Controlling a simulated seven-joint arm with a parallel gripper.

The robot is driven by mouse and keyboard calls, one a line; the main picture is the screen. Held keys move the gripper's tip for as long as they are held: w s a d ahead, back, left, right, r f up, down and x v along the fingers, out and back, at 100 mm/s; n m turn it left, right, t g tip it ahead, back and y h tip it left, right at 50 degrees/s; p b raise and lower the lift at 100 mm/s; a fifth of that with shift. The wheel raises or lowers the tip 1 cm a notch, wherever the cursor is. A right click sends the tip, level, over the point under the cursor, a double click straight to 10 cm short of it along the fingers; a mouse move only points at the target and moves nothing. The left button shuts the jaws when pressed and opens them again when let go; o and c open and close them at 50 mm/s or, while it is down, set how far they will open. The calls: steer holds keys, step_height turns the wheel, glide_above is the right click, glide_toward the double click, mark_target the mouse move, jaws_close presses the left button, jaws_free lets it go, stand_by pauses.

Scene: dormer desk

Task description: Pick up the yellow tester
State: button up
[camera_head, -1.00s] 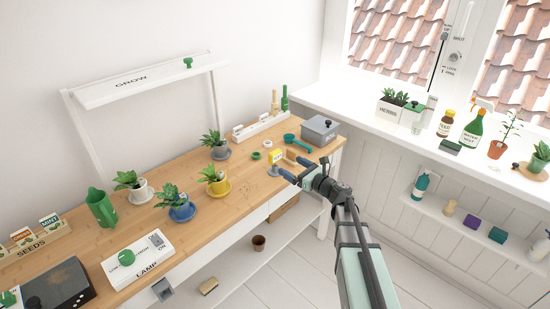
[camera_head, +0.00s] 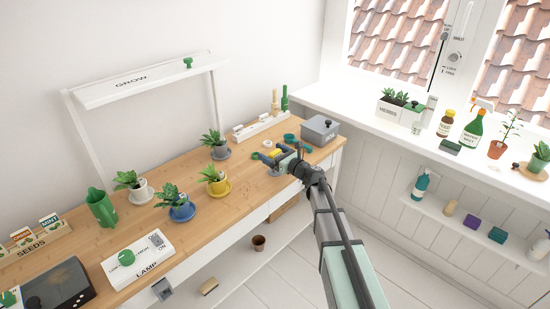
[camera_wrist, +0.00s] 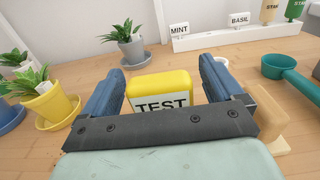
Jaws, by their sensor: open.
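The yellow tester (camera_wrist: 160,87) has a white label reading TEST. In the wrist view it stands between the two blue fingers of my gripper (camera_wrist: 160,85), which is open with a gap showing at each side. The tester's lower part is hidden behind my gripper's dark front plate. In the head view my gripper (camera_head: 268,157) is over the right part of the wooden desk (camera_head: 235,203), and only a little of the tester (camera_head: 275,154) shows among the fingers.
A yellow pot (camera_wrist: 52,104) on a saucer and a grey pot (camera_wrist: 131,50) stand left of the gripper. A teal scoop (camera_wrist: 290,70) and a wooden block (camera_wrist: 268,120) lie to its right. Behind is a white label rack (camera_wrist: 215,38). A grey lidded box (camera_head: 319,130) stands at the desk's right end.

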steer(key=shift+w+a, duration=0.25)
steer(key=shift+c, duration=0.3)
steer(key=c, duration=1)
steer(key=shift+r, duration=0.1)
